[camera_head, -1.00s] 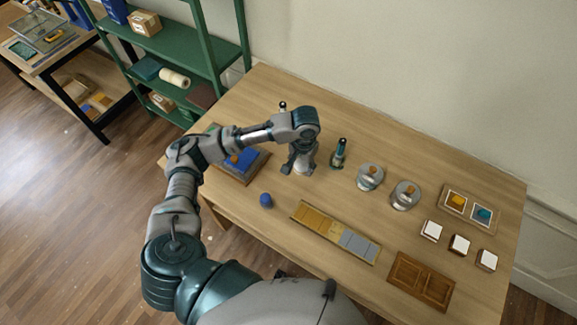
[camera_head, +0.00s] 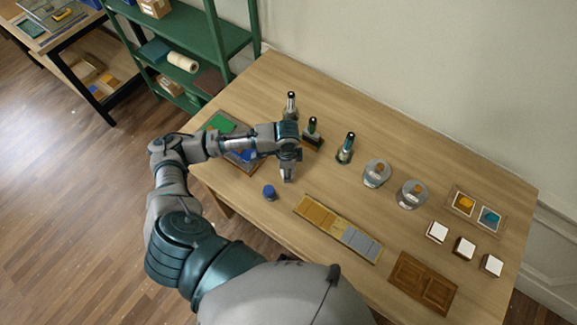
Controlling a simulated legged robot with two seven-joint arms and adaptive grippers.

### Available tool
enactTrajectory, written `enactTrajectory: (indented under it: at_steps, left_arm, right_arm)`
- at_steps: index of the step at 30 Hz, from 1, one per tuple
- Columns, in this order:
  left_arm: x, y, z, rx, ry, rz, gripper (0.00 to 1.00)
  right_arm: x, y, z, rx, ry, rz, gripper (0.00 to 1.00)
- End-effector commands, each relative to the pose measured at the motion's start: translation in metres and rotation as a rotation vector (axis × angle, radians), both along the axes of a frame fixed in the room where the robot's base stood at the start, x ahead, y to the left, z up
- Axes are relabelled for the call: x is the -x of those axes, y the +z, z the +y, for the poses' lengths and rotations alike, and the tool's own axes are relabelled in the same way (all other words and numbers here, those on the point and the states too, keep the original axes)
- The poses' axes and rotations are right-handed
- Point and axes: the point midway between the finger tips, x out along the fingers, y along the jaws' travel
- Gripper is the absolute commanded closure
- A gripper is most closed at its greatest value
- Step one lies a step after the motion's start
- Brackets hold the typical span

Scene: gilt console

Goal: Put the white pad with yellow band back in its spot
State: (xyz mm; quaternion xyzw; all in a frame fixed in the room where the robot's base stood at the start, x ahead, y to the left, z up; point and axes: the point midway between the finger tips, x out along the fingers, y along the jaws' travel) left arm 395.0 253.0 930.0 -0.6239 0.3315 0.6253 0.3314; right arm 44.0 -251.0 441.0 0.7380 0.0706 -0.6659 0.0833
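Three small white-topped blocks sit in a row at the right of the table: one at the left (camera_head: 437,231), one in the middle (camera_head: 464,249) and one at the right (camera_head: 491,265). No yellow band can be made out on any of them. My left gripper (camera_head: 288,174) points down over the left part of the table, just above and right of a small blue knob-like piece (camera_head: 269,192). Its fingers are too small and foreshortened to tell whether they are open or hold anything. My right gripper is out of view.
Three dark bottles (camera_head: 346,149) stand behind and right of my gripper. Two round silver holders (camera_head: 376,173) follow to the right. A strip of gold and grey tiles (camera_head: 337,229) and a brown wooden panel (camera_head: 422,283) lie in front.

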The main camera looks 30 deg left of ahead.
Motion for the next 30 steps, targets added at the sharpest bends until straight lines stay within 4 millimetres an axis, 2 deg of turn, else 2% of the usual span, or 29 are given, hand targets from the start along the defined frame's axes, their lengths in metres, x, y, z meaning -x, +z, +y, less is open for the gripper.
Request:
enactTrajectory:
  at_steps: [3,6,10,16,24,25,27,28,30]
  left_arm:
    - [-0.02,-0.002,0.008,0.0,0.002,0.0,0.74]
    - [-0.028,-0.002,0.009,0.0,0.0,0.0,0.74]
    - [-0.03,-0.01,0.009,-0.003,-0.001,0.001,0.74]
    - [-0.029,-0.037,0.011,-0.002,-0.001,0.001,0.74]
    - [-0.029,-0.039,0.012,0.0,-0.001,0.001,0.74]
    - [-0.029,-0.039,0.012,0.0,-0.001,0.001,0.44]
    - [-0.029,-0.039,0.012,-0.001,-0.001,0.001,0.26]
    - [-0.029,-0.039,0.012,-0.001,-0.001,0.001,0.21]
    - [-0.029,-0.039,0.012,-0.001,-0.001,0.001,0.21]
  right_arm:
    - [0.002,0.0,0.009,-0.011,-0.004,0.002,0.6]
    - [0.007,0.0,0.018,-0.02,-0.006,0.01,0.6]
    - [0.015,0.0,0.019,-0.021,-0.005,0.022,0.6]
    - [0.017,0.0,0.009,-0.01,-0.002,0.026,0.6]
    - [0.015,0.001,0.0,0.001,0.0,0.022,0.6]
    - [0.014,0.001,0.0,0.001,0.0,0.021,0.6]
    - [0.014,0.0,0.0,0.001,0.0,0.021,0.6]
    - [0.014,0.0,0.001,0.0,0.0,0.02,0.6]
    - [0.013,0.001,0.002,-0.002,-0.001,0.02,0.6]
